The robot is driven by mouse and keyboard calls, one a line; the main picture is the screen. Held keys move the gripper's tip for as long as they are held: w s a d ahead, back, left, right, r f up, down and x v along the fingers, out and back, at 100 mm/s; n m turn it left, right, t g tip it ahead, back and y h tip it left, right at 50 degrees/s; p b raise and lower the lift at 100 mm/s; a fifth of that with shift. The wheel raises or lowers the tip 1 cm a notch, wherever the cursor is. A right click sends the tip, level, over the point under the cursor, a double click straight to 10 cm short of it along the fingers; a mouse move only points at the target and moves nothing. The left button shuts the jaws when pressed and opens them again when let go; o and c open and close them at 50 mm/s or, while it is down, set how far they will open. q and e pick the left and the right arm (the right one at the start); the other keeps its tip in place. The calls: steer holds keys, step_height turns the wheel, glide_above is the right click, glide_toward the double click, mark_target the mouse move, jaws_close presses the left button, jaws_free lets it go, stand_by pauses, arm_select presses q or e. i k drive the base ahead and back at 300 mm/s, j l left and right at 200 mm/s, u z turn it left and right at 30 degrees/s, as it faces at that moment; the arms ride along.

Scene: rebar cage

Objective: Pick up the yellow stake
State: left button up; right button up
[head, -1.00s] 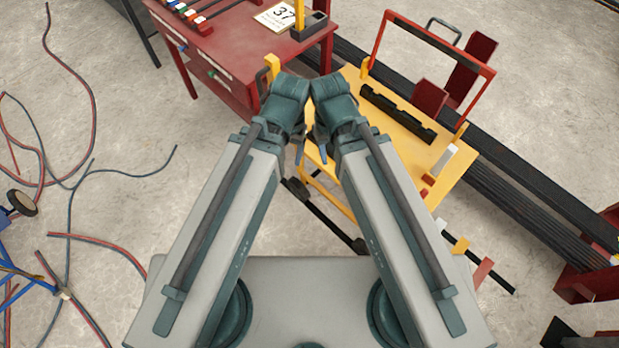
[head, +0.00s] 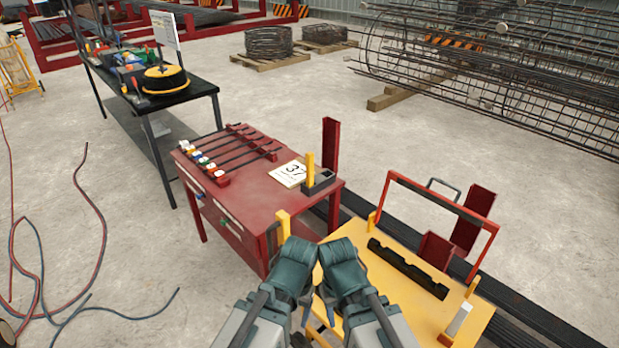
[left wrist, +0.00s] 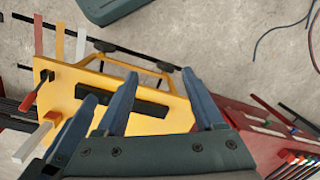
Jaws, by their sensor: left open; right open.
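The yellow stake (head: 310,167) stands upright in a small black holder (head: 318,183) at the right end of the red table (head: 240,220). My left gripper (head: 305,308) is open, below the stake in the head view, near the yellow table's left edge and apart from the stake. My right gripper (head: 329,310) is open close beside it, also apart from the stake. Both are partly hidden by their own wrists. The left wrist view shows blue fingers (left wrist: 160,75) over the yellow table (left wrist: 165,122), with nothing between them; the stake is not seen there.
A card marked 37 (head: 289,173) and several dark bars with coloured ends (head: 225,152) lie on the red table. A black notched rack (head: 408,268) and a red frame (head: 435,205) are on the yellow table. Hoses (head: 88,215) lie on the left floor.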

mark_target(310, 156)
steer(key=z, duration=0.7)
steer(key=i+j+z, duration=0.1)
steer(key=j+z, duration=0.3)
steer(key=i+j+z, duration=0.1)
steer(key=j+z, duration=0.75)
steer(key=j, duration=0.7)
steer(key=j+z, duration=0.15)
steer(key=j, duration=0.6)
steer(key=k, duration=0.05)
